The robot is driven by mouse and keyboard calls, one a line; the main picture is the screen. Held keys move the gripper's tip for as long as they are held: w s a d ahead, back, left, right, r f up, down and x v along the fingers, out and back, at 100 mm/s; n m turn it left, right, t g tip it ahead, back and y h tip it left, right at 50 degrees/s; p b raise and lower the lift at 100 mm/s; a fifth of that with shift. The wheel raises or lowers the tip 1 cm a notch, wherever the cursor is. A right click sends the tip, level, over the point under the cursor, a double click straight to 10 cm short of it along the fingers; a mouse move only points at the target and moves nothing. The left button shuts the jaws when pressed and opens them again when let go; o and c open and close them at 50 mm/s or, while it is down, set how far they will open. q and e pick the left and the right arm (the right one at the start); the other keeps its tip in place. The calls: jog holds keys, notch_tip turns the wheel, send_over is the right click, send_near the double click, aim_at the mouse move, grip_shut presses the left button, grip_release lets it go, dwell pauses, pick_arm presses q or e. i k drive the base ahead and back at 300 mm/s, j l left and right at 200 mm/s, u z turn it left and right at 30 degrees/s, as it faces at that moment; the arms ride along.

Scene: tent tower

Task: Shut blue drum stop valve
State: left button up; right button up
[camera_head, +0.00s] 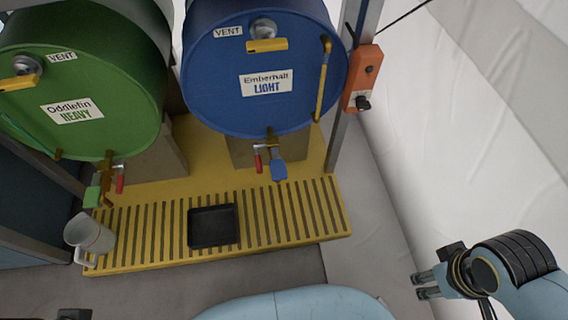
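The blue drum (225,80), labelled "Emberhalt LIGHT", lies on its side with its round face toward me. A brass outlet at its bottom carries a red-handled lever (258,161), pointing down, and a blue tap piece (278,171) beside it. Whether the valve is open or shut cannot be told from here. My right gripper (418,286) is at the lower right, well away from the drum, its two fingers apart with nothing between them. A dark part of my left gripper (75,314) shows at the bottom left edge; its fingers cannot be made out.
A green drum (110,80) with a similar red lever (119,179) stands left. Below are a yellow slatted platform (290,215), a black tray (213,226) and a white jug (89,238). An orange control box (362,78) hangs on a post right of the blue drum.

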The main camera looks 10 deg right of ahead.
aim_at(257, 157)
jog(key=j, duration=1.7)
jog(key=z, duration=1.75)
jog(key=j, duration=0.1)
